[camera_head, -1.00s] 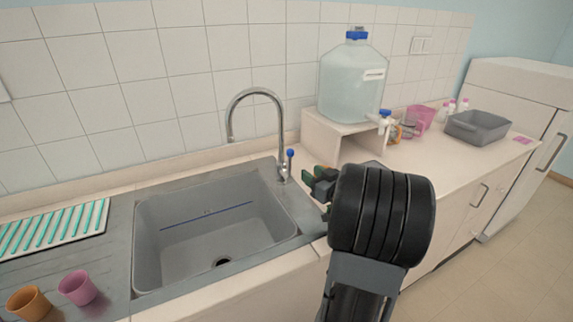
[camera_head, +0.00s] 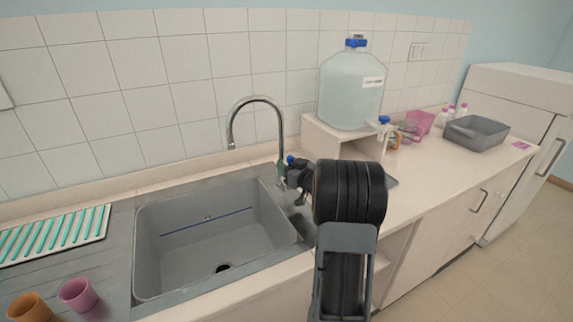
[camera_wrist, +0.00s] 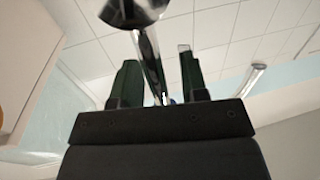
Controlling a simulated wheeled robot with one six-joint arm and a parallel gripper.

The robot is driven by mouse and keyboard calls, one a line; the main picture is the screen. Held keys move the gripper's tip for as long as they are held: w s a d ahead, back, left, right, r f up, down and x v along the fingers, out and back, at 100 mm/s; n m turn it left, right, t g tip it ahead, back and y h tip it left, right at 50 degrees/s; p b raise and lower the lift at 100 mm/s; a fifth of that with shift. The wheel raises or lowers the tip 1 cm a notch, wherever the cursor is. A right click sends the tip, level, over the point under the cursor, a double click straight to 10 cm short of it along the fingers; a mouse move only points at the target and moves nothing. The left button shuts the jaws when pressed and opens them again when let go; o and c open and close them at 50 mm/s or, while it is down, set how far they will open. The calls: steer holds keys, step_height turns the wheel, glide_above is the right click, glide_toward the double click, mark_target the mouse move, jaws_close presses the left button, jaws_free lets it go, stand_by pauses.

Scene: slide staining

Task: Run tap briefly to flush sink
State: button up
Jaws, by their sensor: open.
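The chrome tap (camera_head: 281,125) arches over the grey sink (camera_head: 150,255), and no water shows under its spout. Its blue-tipped lever (camera_head: 290,159) stands at the base of the tap, partly hidden by my gripper (camera_head: 284,171). In the wrist view my gripper (camera_wrist: 158,80) is open, with its green fingers apart. The chrome tap (camera_wrist: 149,60) shows in the gap between them, with a speck of blue low down near the right finger. I cannot tell whether a finger touches the lever.
A large water bottle (camera_head: 350,95) stands on a white stand (camera_head: 325,137) right of the tap. A pink cup (camera_head: 78,294), an orange cup (camera_head: 30,307) and a striped rack (camera_head: 104,211) are left of the sink. A grey tub (camera_head: 478,133) sits at the far right.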

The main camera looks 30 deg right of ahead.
steer(key=shift+w, duration=0.25)
jaws_close()
steer(key=shift+r, duration=0.1)
stand_by(0.4)
